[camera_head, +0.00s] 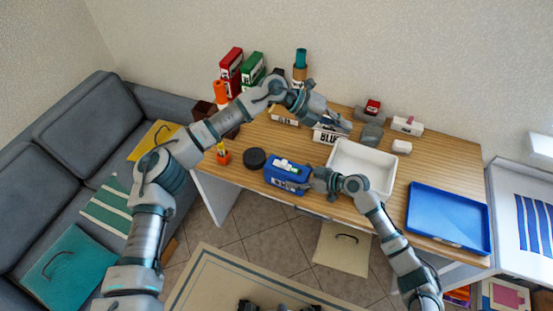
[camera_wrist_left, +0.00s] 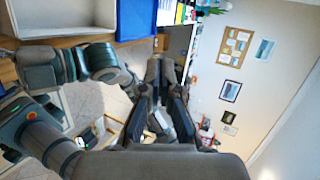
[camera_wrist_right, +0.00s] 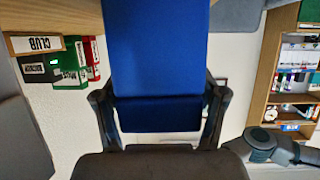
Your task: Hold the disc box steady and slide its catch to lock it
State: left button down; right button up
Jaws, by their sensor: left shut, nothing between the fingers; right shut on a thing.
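The blue disc box (camera_head: 284,177) sits at the front edge of the wooden table, left of the white tray. Pale pieces show on its top; I cannot make out the catch. My right gripper (camera_head: 305,184) is shut on the box from its right side. In the right wrist view the blue box (camera_wrist_right: 160,55) fills the space between the fingers. My left gripper (camera_head: 345,125) is shut and empty above the table, behind and to the right of the box. In the left wrist view its fingers (camera_wrist_left: 163,95) hold nothing, and the box is not clearly visible there.
A white tray (camera_head: 362,165) stands right of the box, and a blue tray (camera_head: 448,215) lies further right. A black round thing (camera_head: 255,158) is just left of the box. Red (camera_head: 231,68) and green (camera_head: 252,68) binders stand at the back left. A labelled box (camera_head: 328,136) lies under my left gripper.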

jog(key=shift+f, duration=0.2)
pick_arm(q)
jog(key=w+a+r+n+t+h, duration=0.2)
jog(key=w+r+n+t+h, duration=0.25)
jog(key=r, duration=0.25)
jog(key=w+a+r+n+t+h, duration=0.2)
jog(key=w+r+n+t+h, duration=0.1)
jog(key=r+n, duration=0.25)
jog(key=w+a+n+t+y, duration=0.8)
jog(key=w+a+n+t, duration=0.3)
jog(key=n, duration=0.3)
jog(key=a+f+n+g+y, duration=0.4)
jog(key=a+f+n+y, duration=0.3)
jog(key=a+f, duration=0.4)
pick_arm(e)
jog(key=shift+s, duration=0.1)
jog(key=shift+f, duration=0.1)
pick_arm(q)
jog(key=s+a+f+g+h, duration=0.2)
jog(key=s+f+g, duration=0.9)
jog(key=s, duration=0.6)
jog(key=shift+f+n, duration=0.4)
jog(key=shift+f, duration=0.55)
jog(key=shift+w+d, duration=0.1)
